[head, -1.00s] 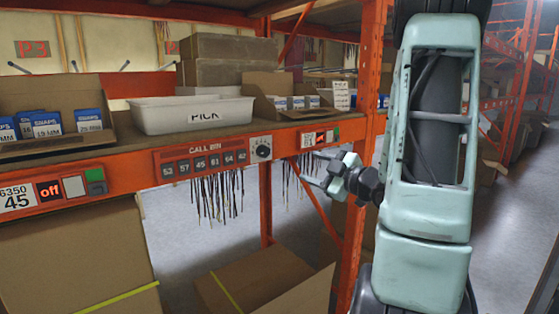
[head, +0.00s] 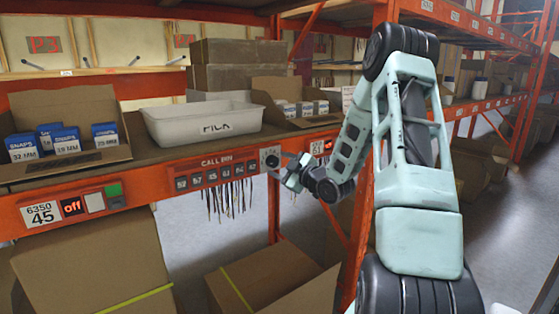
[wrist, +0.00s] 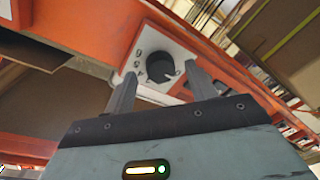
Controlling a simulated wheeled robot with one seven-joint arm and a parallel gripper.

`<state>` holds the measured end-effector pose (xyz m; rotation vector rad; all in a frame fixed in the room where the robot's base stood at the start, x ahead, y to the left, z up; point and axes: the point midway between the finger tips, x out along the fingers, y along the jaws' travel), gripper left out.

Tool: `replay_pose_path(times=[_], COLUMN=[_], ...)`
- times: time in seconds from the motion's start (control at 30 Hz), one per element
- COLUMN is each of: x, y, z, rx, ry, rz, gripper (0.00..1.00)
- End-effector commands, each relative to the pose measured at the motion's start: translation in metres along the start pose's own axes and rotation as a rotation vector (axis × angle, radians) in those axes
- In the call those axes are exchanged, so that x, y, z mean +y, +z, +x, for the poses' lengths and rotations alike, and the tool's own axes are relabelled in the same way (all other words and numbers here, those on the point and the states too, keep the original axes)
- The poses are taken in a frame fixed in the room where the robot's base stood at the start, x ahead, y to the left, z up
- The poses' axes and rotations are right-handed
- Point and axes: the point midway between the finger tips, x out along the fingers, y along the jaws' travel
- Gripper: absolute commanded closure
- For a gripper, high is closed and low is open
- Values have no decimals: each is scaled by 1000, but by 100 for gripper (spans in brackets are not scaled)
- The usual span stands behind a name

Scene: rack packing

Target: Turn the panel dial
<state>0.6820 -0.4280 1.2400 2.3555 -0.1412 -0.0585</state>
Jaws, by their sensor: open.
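The panel dial (wrist: 161,67) is a round black knob on a pale plate with markings, fixed to the orange shelf beam. In the wrist view it lies just ahead of my gripper, between the lines of the two fingers. In the head view the dial's plate (head: 270,158) is at the right end of the CALL BIN strip, partly covered by my gripper. My gripper (wrist: 161,82) is open, with its fingers apart on either side of the dial. I cannot tell whether a finger touches it.
The CALL BIN strip (head: 215,172) has numbered buttons, with dark cords hanging below. A white PICK tote (head: 160,127) and boxes of SNAPS (head: 62,138) stand on the shelf above. Cardboard boxes (head: 90,250) stand below. An orange upright (head: 365,200) is close beside my arm.

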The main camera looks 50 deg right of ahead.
Motion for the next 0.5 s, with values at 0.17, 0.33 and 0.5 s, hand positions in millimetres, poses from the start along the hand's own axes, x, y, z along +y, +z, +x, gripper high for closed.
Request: replay_pose_path(times=[0.17, 0.33, 0.5], x=[0, -1, 0], y=[0, 0, 0], z=[8, 9, 9], rx=[1, 0, 0], ry=[-1, 0, 0], rz=[1, 1, 1], gripper=[44, 44, 72])
